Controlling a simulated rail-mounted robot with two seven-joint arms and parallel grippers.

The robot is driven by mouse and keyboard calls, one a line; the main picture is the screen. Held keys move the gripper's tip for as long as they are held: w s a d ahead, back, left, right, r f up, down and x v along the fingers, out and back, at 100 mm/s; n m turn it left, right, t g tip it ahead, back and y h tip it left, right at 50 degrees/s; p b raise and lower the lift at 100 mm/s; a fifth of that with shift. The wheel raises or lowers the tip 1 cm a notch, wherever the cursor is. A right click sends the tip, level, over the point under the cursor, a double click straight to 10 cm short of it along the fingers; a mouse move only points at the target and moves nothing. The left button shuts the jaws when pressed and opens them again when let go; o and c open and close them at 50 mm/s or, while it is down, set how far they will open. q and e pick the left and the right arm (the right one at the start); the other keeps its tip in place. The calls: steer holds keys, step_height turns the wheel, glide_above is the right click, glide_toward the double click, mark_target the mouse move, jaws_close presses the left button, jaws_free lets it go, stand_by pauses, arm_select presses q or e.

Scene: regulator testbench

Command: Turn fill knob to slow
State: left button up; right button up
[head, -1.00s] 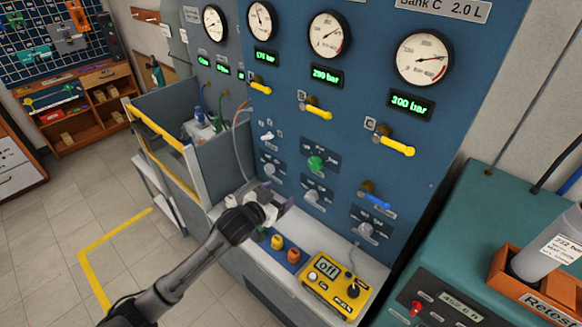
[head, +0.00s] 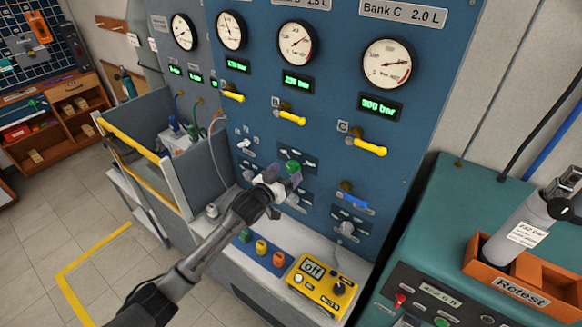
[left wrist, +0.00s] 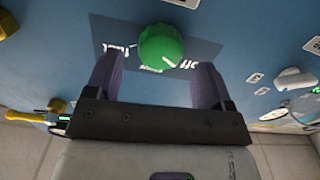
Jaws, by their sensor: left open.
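A round green knob (head: 293,166) sits on the blue panel (head: 330,105), on a dark label plate below the middle bank's yellow lever. My left gripper (head: 280,173) is open in front of it and partly overlaps the plate in the head view. In the left wrist view the green knob (left wrist: 161,48) lies between the two purple fingers (left wrist: 156,70), a little beyond their tips, with visible gaps on both sides. A white pointer mark shows on the knob. The plate's words are too partial to read. My right gripper is not made out.
A grey cylinder (head: 512,240) stands in an orange Retest bin (head: 520,287) at right.

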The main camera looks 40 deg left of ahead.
mark_target(291, 169)
arm_select(q)
steer(key=shift+w, duration=1.55)
steer(key=shift+c, duration=0.2)
steer(key=c, duration=0.9)
